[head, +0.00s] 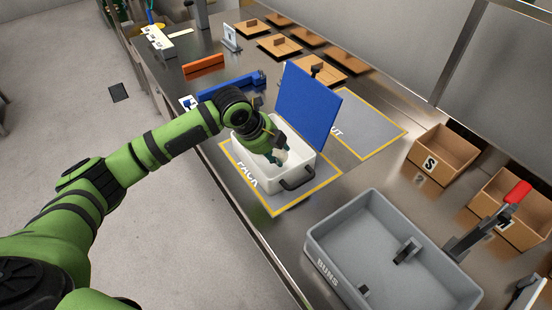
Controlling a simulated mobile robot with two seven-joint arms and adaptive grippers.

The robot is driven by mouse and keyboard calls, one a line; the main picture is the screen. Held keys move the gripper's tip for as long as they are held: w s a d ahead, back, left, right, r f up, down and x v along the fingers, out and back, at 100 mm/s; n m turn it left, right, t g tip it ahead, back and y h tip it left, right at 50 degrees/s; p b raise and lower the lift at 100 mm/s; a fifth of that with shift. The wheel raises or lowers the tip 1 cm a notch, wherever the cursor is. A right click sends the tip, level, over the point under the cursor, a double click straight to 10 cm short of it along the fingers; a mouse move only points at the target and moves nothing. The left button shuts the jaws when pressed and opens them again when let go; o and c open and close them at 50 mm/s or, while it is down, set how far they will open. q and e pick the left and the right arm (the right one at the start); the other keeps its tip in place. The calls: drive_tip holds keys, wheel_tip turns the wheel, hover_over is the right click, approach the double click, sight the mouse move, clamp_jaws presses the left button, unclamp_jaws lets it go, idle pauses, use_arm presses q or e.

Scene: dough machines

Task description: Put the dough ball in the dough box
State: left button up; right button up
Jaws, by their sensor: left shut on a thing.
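The dough box (305,173) is a white bin with a dark handle and a raised blue lid (308,105). It stands on a grey mat with a yellow border in the middle of the counter. My left gripper (279,157) reaches down into the open box from the left. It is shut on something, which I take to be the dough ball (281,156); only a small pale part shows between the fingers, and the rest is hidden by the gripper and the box. My right gripper is not in view.
A grey bin marked BUNS (316,252) stands at front right, with a red-handled tool (517,192) beside it. Cardboard boxes (441,154) line the right. Wooden boards (281,45) lie at the back. A second bordered mat (377,125) behind the lid looks clear.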

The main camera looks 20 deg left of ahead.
use_arm(q)
drive_tip(key=shift+f+p, duration=0.3)
drive_tip(key=shift+f, duration=1.65)
drive_tip(key=shift+f, duration=0.15)
drive_tip(key=o, duration=1.1)
drive_tip(key=b+v, duration=0.1)
drive_tip(key=v, duration=1.1)
